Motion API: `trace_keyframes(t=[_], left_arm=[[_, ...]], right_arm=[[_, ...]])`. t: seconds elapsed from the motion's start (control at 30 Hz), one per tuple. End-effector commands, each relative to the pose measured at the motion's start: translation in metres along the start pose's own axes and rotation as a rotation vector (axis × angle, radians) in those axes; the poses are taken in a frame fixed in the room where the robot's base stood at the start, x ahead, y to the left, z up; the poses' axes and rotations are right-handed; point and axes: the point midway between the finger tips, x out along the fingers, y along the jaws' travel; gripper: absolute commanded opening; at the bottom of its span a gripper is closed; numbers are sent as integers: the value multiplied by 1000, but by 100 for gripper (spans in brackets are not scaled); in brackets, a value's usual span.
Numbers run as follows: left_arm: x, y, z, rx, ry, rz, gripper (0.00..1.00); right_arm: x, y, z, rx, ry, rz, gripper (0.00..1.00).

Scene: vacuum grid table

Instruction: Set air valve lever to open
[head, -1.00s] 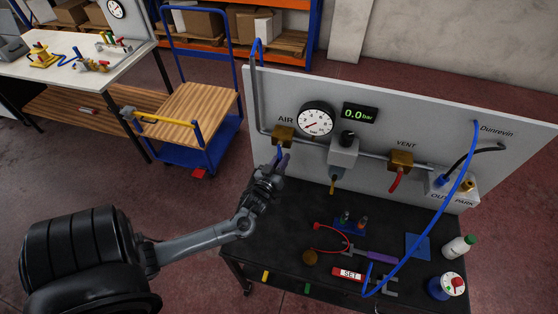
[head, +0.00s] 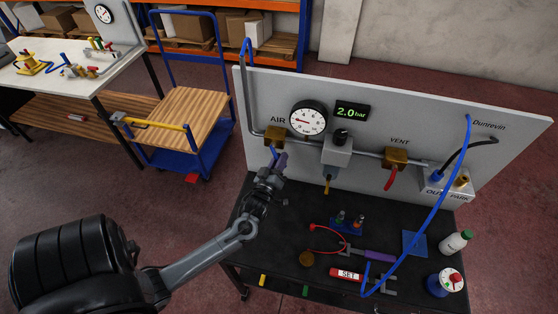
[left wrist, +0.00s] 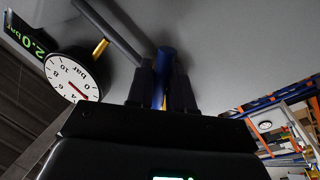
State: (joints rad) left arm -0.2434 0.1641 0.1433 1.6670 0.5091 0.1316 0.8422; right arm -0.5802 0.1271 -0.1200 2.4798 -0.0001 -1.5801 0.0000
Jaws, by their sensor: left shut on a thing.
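The brass air valve (head: 275,135) sits on the pipe under the word AIR on the grey panel. Its blue lever (head: 274,151) points down from the valve, tilted slightly. My left gripper (head: 279,162) is shut on the lever. In the left wrist view the blue lever (left wrist: 162,78) stands between the two dark fingers (left wrist: 163,92). The digital display (head: 352,112) reads 2.0 bar, and the round gauge (head: 308,118) beside the valve has its red needle off zero. The gripper partly hides the lever's lower end. My right gripper is in neither view.
A grey regulator (head: 337,152) with a black knob is right of the valve. The vent valve (head: 396,157) has a red lever.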

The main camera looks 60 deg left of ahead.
Motion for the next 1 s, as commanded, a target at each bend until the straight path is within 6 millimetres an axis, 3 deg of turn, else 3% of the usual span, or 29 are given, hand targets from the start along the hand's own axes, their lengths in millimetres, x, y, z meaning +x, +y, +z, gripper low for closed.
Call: trace_keyframes(t=[0.13,0.17,0.27,0.67,1.0], left_arm=[[0,0,0,0,-1,0,0],[0,0,0,0,-1,0,26],[0,0,0,1,-1,0,39],[-7,-1,1,1,-2,-1,39],[-59,-2,2,0,-2,-3,39]], right_arm=[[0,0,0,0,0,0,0],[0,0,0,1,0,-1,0],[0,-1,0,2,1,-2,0],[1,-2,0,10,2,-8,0],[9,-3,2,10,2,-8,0]])
